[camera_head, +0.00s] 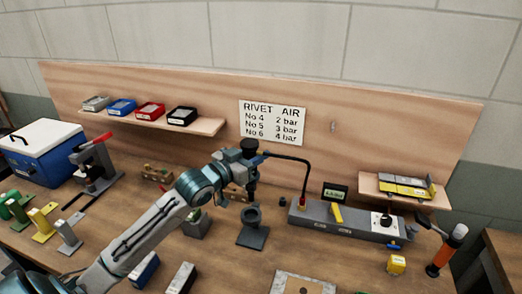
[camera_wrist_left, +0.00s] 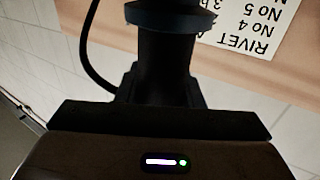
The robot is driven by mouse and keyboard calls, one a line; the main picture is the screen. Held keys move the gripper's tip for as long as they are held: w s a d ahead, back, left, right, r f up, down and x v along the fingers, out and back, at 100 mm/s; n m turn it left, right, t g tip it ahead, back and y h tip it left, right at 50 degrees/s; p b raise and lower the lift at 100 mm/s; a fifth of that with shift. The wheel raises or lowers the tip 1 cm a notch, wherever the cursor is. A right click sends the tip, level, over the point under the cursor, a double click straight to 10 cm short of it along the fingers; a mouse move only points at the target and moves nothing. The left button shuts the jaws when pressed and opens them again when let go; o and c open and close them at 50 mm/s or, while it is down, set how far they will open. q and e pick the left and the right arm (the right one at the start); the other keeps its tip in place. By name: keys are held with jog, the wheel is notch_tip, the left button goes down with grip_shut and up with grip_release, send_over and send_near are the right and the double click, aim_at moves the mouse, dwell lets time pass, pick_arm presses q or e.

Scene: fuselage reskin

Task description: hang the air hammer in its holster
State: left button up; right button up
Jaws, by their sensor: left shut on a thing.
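The air hammer (camera_head: 251,148) is a dark, upright tool with a round top. My left gripper (camera_head: 245,165) is shut on it and holds it in the air. In the left wrist view the black air hammer body (camera_wrist_left: 165,60) stands between my jaws, with a flange at the top edge. A dark stand with a round ring (camera_head: 252,216), which looks like the holster, is on the bench below the hammer. The hammer is above the ring and apart from it. My right gripper is out of view.
A black hose (camera_head: 303,160) arches from the hammer to a grey air manifold (camera_head: 345,222). An orange-handled tool (camera_head: 447,248) is at the right. A shelf (camera_head: 205,125) holds several small bins.

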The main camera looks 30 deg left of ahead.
aim_at(249, 197)
pick_arm(q)
jog(key=shift+s+r, duration=0.25)
jog(key=shift+s, duration=0.05)
jog(key=shift+w+p, duration=0.1)
jog(key=shift+p, duration=0.2)
notch_tip(249, 197, down, 2)
jog(key=shift+f+b, duration=0.25)
jog(key=shift+b, duration=0.55)
notch_tip(249, 197, down, 10)
jog(key=b, duration=0.6)
jog(key=shift+r+b, duration=0.15)
jog(key=shift+b, duration=0.25)
jog(key=shift+f+b, duration=0.75)
jog(key=shift+f, duration=0.5)
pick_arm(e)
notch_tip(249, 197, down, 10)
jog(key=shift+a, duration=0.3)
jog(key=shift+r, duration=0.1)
